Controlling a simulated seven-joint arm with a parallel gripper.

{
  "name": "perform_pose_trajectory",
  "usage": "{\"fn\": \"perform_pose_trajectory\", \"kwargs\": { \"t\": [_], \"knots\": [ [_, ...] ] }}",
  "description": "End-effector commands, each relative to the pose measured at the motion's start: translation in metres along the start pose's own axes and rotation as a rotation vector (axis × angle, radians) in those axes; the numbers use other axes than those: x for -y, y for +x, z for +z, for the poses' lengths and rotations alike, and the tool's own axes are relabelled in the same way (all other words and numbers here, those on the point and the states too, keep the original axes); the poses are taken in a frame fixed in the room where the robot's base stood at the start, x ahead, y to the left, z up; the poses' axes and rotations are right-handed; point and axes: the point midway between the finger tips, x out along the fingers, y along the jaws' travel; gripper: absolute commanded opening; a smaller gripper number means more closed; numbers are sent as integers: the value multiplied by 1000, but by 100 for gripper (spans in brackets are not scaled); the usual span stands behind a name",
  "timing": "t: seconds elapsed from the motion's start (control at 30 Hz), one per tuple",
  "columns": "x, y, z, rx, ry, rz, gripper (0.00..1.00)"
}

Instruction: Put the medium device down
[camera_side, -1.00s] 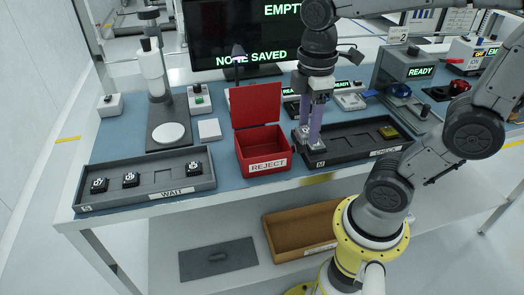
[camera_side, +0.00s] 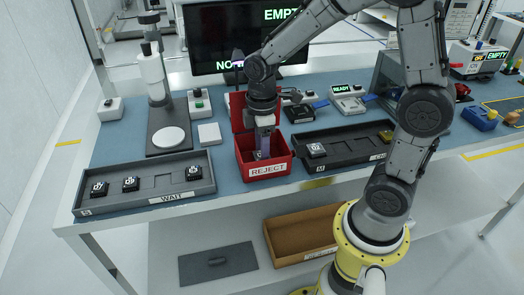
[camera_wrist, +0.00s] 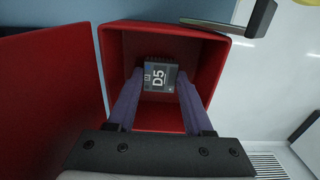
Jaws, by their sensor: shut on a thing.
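My gripper (camera_side: 263,153) points down into the open red reject box (camera_side: 282,163). In the wrist view its two purple fingers (camera_wrist: 157,85) are shut on a small dark square device (camera_wrist: 158,78) marked D5. The device is inside the outline of the box walls (camera_wrist: 213,60). I cannot tell whether it touches the box floor. In the side view the device is hard to make out behind the fingers and the front wall.
The box's red lid (camera_wrist: 45,100) stands open behind it. The grey wait tray (camera_side: 145,200) to the left holds three dark devices. A monitor (camera_side: 215,40) stands behind.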

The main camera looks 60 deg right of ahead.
Motion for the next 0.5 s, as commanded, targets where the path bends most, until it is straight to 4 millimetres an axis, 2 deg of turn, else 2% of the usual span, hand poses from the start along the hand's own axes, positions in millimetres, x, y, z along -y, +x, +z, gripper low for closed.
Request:
{"fn": "perform_pose_trajectory", "kwargs": {
  "t": [0.47, 0.5],
  "knots": [
    [0, 9, 0, 0, 0, 0, 0],
    [0, 9, 0, -1, 0, 1, 57]
  ]
}}
